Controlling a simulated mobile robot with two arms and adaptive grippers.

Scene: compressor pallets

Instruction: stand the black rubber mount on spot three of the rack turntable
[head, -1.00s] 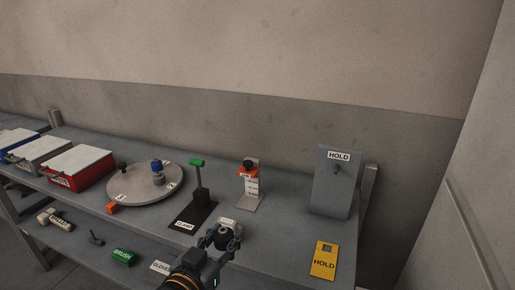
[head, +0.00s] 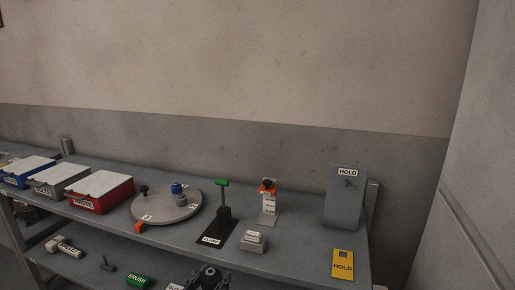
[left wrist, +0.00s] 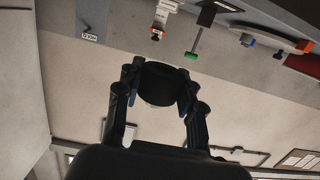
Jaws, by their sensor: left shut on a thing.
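My left gripper (head: 208,279) is at the bottom edge of the head view, in front of the shelf edge. In the left wrist view it is shut on the black rubber mount (left wrist: 158,84), a dark, roughly cylindrical piece between the two fingers, clear of any surface. The round grey rack turntable (head: 165,212) lies on the upper shelf, left of and beyond the gripper. Its spot labelled 3 (head: 147,218) is at the front left and looks bare. A blue-topped grey piece (head: 178,194) and a small black knob (head: 144,190) stand on the turntable. My right gripper is not in view.
An orange block (head: 139,228) sits at the turntable's front edge. A clamp stand with a green handle (head: 222,183), a grey block (head: 254,239) and an orange-topped stand (head: 268,199) are to the right. Lidded bins (head: 99,191) stand left. A HOLD panel (head: 343,200) is far right.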

